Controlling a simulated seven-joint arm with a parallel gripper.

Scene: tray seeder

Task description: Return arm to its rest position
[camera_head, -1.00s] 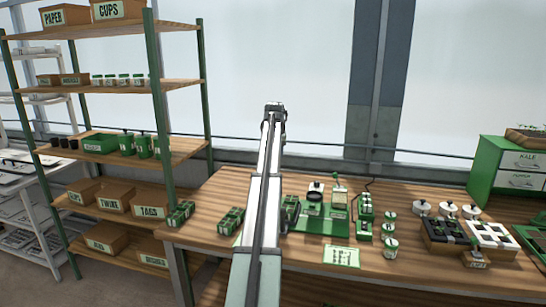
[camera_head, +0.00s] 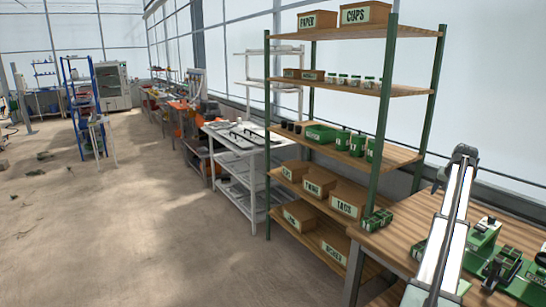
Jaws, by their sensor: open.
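My arm (camera_head: 449,230) reaches up from the lower right of the picture in a nearly straight line, leaning a little right. My gripper (camera_head: 466,152) is at its far end, small and dark, raised in front of the pale wall above the wooden bench (camera_head: 402,232). It is open, and no object shows in it. The arm hides part of the bench and some of the green items on it.
A wooden shelf unit with green posts (camera_head: 385,95) stands just left of the bench, holding boxes and jars. A white rack (camera_head: 255,165) stands beyond it. A blue frame (camera_head: 80,105) is farther off. The concrete floor (camera_head: 120,220) at left is open.

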